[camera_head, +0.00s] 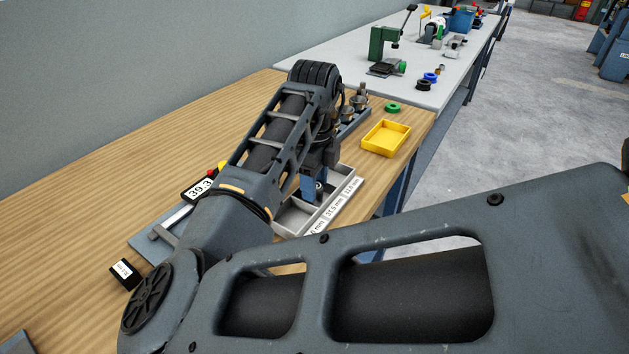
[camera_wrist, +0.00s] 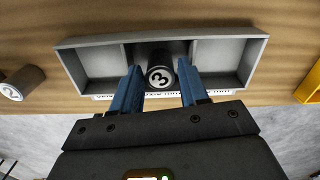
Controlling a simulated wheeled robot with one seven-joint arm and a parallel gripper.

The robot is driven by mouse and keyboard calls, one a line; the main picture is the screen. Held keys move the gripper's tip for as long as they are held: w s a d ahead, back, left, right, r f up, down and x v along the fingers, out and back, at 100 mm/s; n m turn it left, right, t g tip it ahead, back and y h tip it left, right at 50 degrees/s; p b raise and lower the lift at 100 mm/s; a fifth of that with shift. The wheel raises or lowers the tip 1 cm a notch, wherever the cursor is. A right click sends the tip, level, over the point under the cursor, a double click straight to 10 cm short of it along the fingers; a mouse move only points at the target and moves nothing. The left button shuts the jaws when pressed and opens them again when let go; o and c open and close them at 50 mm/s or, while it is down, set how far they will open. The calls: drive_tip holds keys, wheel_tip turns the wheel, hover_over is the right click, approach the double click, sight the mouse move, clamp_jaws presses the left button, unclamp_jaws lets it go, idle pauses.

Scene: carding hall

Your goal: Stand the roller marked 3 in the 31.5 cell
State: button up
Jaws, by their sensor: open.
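The grey three-cell tray (camera_head: 292,218) lies on the wooden bench, partly hidden by my arm in the head view; it also shows in the wrist view (camera_wrist: 224,36). The dark roller marked 3 (camera_wrist: 160,77) is in its middle cell and appears to stand upright, its white numbered end facing the wrist camera. The roller also shows small in the head view (camera_head: 319,188). My gripper (camera_wrist: 160,68) is open, with one blue finger on either side of the roller; contact cannot be told.
Another dark roller (camera_wrist: 25,81) is left of the tray in the wrist view. A yellow tray (camera_head: 386,139) and green ring (camera_head: 393,107) sit beyond the grey tray. A gauge display reading 39.3 (camera_head: 199,189) and a small black block (camera_head: 124,274) are left of my arm.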

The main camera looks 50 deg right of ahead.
wheel_tip(320, 180, up, 12)
drive_tip(key=s+d+n+t+h, duration=0.2)
drive_tip(key=d+n+h, duration=0.5)
drive_tip(key=d, duration=0.1)
drive_tip(key=s+d+n+t+h, duration=0.2)
drive_tip(key=d+n+h, duration=0.4)
drive_tip(key=d, duration=0.1)
drive_tip(key=s+a+f+n+t+y, duration=0.4)
drive_tip(key=a+f+n+t, duration=0.15)
drive_tip(key=a+n, duration=0.4)
drive_tip(key=s+a+f+n+t+y, duration=0.4)
drive_tip(key=a+f+n+t, duration=0.15)
drive_tip(key=a+n, duration=0.4)
drive_tip(key=s+a+r+n+y, duration=0.2)
drive_tip(key=s+a+y, duration=0.3)
drive_tip(key=s+a, duration=1.2)
drive_tip(key=shift+s+b, duration=0.4)
drive_tip(key=shift+s, duration=0.35)
